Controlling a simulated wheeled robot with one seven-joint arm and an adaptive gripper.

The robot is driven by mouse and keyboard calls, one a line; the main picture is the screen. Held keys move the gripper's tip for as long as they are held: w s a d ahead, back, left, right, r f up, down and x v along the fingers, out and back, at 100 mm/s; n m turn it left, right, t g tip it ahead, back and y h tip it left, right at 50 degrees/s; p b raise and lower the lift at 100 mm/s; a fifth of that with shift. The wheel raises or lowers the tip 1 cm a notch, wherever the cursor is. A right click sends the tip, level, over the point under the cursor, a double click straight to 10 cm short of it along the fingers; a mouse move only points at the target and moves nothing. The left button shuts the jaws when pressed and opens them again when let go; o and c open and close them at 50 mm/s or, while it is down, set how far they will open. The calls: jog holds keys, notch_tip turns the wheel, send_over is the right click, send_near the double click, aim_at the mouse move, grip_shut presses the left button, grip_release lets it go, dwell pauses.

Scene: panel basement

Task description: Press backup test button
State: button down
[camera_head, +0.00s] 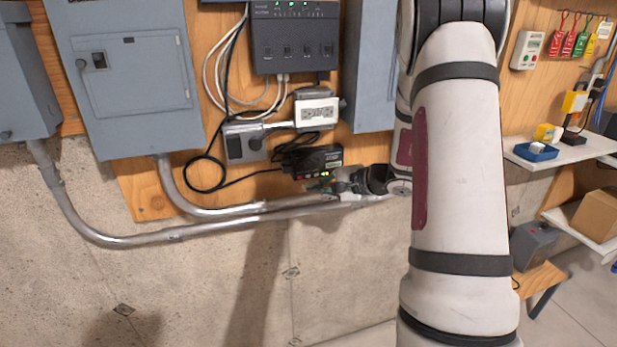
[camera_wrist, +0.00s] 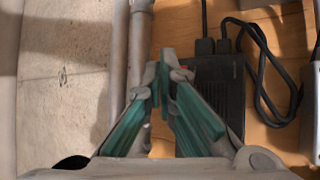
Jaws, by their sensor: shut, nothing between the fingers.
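A small black box (camera_head: 318,158) is mounted on the plywood below the outlets, with green lights on its lower front. Its printed label is too small to read. My gripper (camera_head: 320,186) is at the box's lower edge, with its teal fingertips shut and empty. In the wrist view the gripper (camera_wrist: 160,78) has its fingertips together beside the left end of the black box (camera_wrist: 222,90). A small red-orange spot shows by the fingertips at that end. No button can be made out clearly, and I cannot tell whether the fingertips touch the box.
Metal conduit (camera_head: 240,212) runs just below the box and close to my gripper. A black cable (camera_head: 203,172) loops to the left. A white outlet (camera_head: 316,112) and a dark multi-switch unit (camera_head: 294,40) are above. Grey electrical panels (camera_head: 130,120) flank them. Shelves (camera_head: 560,150) stand at right.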

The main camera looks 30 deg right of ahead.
jog(key=shift+s+a, duration=0.2)
jog(key=shift+s, duration=0.45)
jog(key=shift+s+a, duration=0.15)
jog(key=shift+s, duration=0.45)
jog(key=s+a+r+n+g+y, duration=0.1)
jog(key=s+a+r+n+g, duration=0.4)
jog(key=a, duration=0.6)
jog(key=s+a+r+n+g+y, duration=0.1)
jog(key=s+a+r+n+g, duration=0.1)
jog(key=s+a+r+n, duration=0.65)
jog(key=s+a+n+h, duration=0.1)
jog(key=s+n+h, duration=0.2)
jog(key=s+h, duration=0.4)
jog(key=s, duration=0.7)
jog(key=shift+r, duration=0.35)
